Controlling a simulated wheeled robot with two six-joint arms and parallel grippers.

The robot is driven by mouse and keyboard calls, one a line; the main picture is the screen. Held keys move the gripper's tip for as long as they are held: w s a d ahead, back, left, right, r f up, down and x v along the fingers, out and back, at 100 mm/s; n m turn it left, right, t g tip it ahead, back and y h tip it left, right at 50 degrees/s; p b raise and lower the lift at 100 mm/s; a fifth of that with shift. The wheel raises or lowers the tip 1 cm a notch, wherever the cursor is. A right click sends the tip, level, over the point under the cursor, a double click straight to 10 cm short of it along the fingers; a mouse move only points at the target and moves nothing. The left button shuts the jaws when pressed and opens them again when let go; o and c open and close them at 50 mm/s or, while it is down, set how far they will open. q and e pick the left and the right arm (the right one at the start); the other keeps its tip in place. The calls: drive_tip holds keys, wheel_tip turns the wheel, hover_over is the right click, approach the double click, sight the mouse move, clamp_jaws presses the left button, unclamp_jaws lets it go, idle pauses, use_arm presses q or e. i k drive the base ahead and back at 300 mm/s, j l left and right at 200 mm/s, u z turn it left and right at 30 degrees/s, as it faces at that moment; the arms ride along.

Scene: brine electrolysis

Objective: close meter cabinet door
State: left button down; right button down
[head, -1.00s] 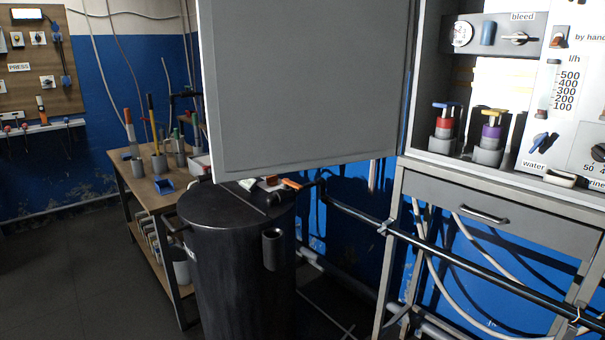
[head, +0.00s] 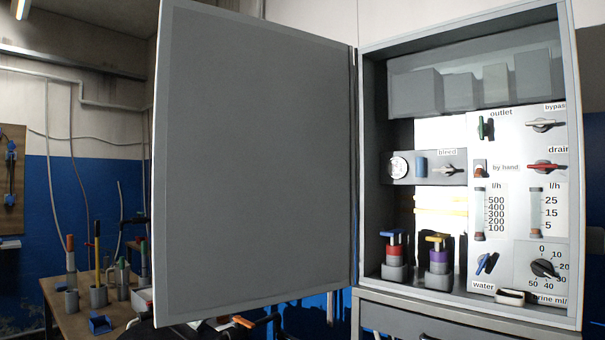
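The grey meter cabinet (head: 572,200) stands at the right of the head view. Its door (head: 255,165) is wide open, swung out to the left from the hinge on the cabinet's left side. The door's flat grey inner face is toward me. Neither of my grippers is in view.
A wooden bench (head: 75,325) with pots of tools stands at the lower left. An orange-handled thing (head: 244,321) shows just below the door. A grey stand (head: 400,322) is under the cabinet. A pegboard (head: 12,180) is at the far left edge.

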sight(253, 188)
drive_tip(key=i+j+z, duration=0.1)
drive_tip(key=j+z, duration=0.15)
drive_tip(key=z, duration=0.2)
drive_tip(key=i+j+z, duration=0.1)
drive_tip(key=j+z, duration=0.5)
drive_tip(key=z, duration=0.25)
drive_tip(key=j+z, duration=0.55)
drive_tip(key=j, duration=0.3)
drive_tip(key=k+j+z, duration=0.1)
drive_tip(key=j, duration=0.25)
drive_tip(key=k+j+z, duration=0.1)
drive_tip(key=j, duration=0.3)
drive_tip(key=k+j+z, duration=0.1)
drive_tip(key=j, duration=0.25)
drive_tip(key=k+j+z, duration=0.1)
drive_tip(key=j, duration=0.3)
drive_tip(key=k+j+z, duration=0.1)
drive_tip(key=j, duration=0.25)
drive_tip(key=k+j, duration=0.15)
drive_tip(key=j, duration=0.2)
drive_tip(key=k+j, duration=0.2)
drive_tip(key=j, duration=0.2)
drive_tip(key=k+j, duration=0.15)
drive_tip(key=j, duration=0.2)
drive_tip(key=k+j, duration=0.15)
drive_tip(key=j, duration=0.25)
